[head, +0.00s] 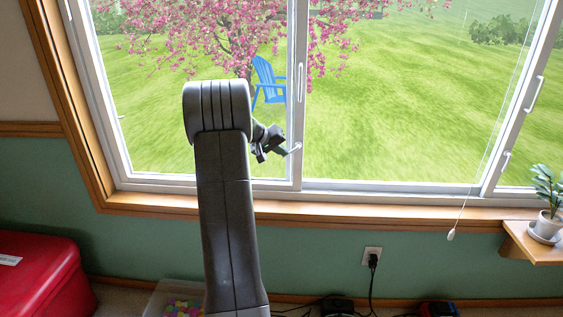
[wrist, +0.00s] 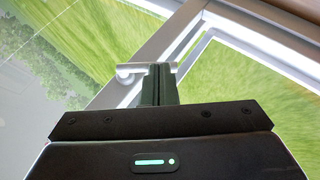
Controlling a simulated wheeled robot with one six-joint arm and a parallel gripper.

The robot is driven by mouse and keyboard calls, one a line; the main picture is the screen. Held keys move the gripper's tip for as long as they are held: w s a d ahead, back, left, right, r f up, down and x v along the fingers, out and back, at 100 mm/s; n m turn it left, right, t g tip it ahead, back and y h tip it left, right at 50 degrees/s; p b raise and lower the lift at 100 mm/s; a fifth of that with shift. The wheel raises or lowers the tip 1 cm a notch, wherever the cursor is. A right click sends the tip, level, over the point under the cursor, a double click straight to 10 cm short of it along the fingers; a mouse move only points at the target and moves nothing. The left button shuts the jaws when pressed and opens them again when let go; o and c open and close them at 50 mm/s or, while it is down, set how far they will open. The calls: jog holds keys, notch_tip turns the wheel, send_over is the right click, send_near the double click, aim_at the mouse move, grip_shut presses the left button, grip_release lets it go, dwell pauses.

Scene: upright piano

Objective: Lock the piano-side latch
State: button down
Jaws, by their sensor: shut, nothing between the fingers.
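A small white latch (head: 296,148) sits low on the middle upright of the sliding window. In the wrist view the white latch (wrist: 126,74) shows just beyond my fingertips, its rounded end to the left and part of it hidden behind them. My gripper (head: 287,152) is shut and empty, its tips right at this latch; I cannot tell if they touch it. The fingers also show in the wrist view (wrist: 160,75). A second white latch (head: 505,159) is on the right upright. No piano shows, so I cannot tell which latch is the piano-side one.
White pull handles (head: 300,82) stand above the latches. A blind cord (head: 462,205) hangs at the right. A potted plant (head: 548,222) stands on a wooden shelf (head: 532,246). A red chest (head: 45,275) is lower left, beside a clear bin (head: 158,300) of coloured balls.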

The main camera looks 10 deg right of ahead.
jog(key=f+h+b, duration=0.1)
jog(key=b, duration=0.2)
jog(key=d+f+n+h+b, duration=0.1)
jog(key=h+b, duration=0.1)
jog(key=b, duration=0.1)
jog(key=f+n+h+b, duration=0.1)
jog(key=h+b, duration=0.1)
jog(key=b, duration=0.1)
jog(key=shift+s+d+f+b, duration=0.15)
jog(key=shift+s+b, duration=0.05)
jog(key=shift+b, duration=0.1)
jog(key=shift+r+p, duration=0.35)
jog(key=shift+r, duration=0.45)
